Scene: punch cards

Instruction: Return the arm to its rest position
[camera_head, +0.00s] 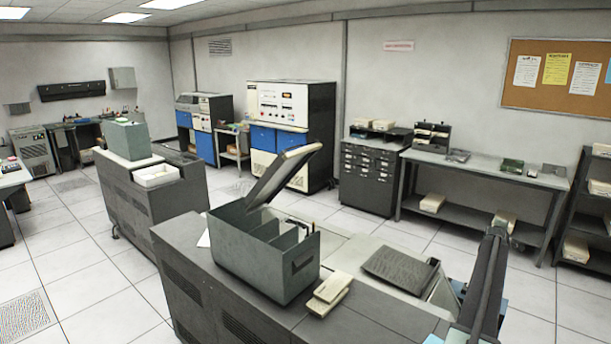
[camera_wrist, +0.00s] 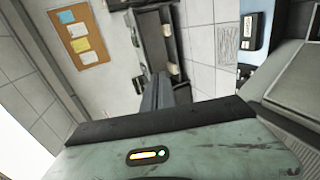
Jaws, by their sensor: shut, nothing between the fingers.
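My arm shows at the lower right of the head view as a dark upright link. My gripper (camera_head: 496,233) is at its upper end, over the floor in front of the long workbench. In the wrist view, the narrow dark fingers of my gripper (camera_wrist: 157,82) lie together, shut, with nothing held. Below them is a worn green housing with a small lit indicator, which appears to be mine. The finger details are too small to tell in the head view.
A grey card box (camera_head: 262,254) with its lid open stands on the near cabinet, beside cream card stacks (camera_head: 329,294). A workbench (camera_head: 480,172) and a dark shelf unit (camera_head: 590,208) stand behind my arm. The floor (camera_head: 545,300) at the right is clear.

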